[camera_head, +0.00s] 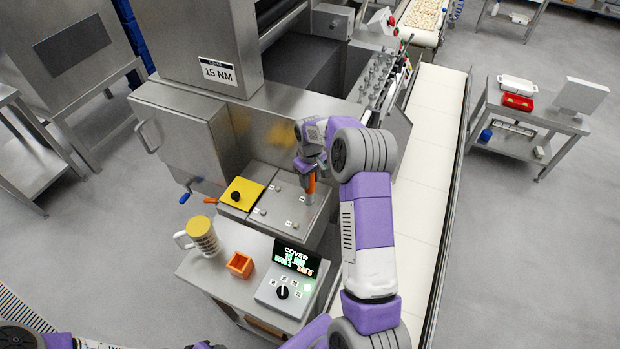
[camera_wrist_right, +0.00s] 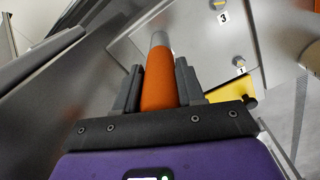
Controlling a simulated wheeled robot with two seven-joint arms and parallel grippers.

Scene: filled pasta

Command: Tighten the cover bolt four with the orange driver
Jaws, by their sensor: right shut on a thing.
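My right gripper (camera_head: 308,166) is shut on the orange driver (camera_head: 311,184), held roughly upright over the far right part of the grey cover plate (camera_head: 284,228). In the right wrist view, the driver's orange handle (camera_wrist_right: 158,88) sits between the fingers (camera_wrist_right: 160,85), and its grey shaft runs away from me. Whether its tip touches a bolt is hidden. Bolts marked 3 (camera_wrist_right: 218,5) and 1 (camera_wrist_right: 240,62) show on the plate in that view. Bolt four is not clearly visible, with the driver and gripper over that area. My left gripper is not clearly in view.
A yellow pad with a black knob (camera_head: 236,196) lies left of the plate. A white conveyor (camera_head: 435,150) runs along the right.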

